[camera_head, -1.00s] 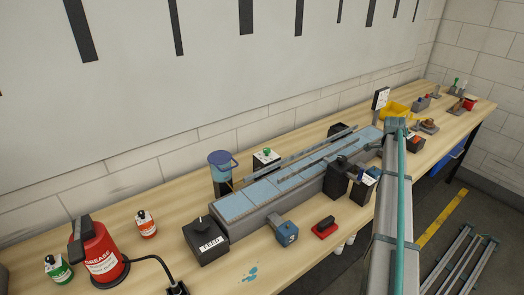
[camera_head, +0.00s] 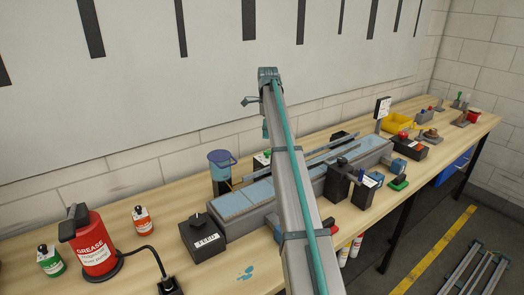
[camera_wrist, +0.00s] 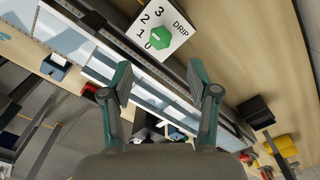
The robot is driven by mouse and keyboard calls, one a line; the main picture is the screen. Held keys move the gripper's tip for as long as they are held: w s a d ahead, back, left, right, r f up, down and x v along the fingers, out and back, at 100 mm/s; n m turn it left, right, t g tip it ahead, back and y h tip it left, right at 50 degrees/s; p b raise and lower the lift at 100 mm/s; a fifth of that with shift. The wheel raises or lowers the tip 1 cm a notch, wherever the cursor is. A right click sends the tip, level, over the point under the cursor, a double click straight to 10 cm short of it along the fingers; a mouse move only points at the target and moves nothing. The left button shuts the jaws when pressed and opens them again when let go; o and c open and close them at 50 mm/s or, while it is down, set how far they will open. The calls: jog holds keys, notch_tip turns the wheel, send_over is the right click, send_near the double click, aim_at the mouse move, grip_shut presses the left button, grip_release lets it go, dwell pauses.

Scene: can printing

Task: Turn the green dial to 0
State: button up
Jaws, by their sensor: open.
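The green dial (camera_wrist: 160,38) sits on a white plate (camera_wrist: 172,47) marked DRIP with 0, 1, 2 and 3 around one side. A small pale mark shows on the dial, but I cannot tell surely which number it points to. In the head view the dial's white plate (camera_head: 261,159) is partly hidden by my arm. My gripper (camera_wrist: 159,75) is open and empty, its two fingers apart. In the wrist view the dial appears just beyond the gap between the fingertips, not between them.
A long blue-grey conveyor (camera_head: 236,202) runs along the bench. A blue-lidded container (camera_head: 222,172) stands close left of the dial. A FEED box (camera_head: 203,237), a red grease pump (camera_head: 93,246) and an orange bottle (camera_head: 144,223) are farther left. A yellow bin (camera_head: 396,123) is at right.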

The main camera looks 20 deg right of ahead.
aim_at(267, 151)
notch_tip(267, 151, down, 9)
jog(key=shift+r+p, duration=0.1)
jog(key=shift+p, duration=0.95)
grip_shut()
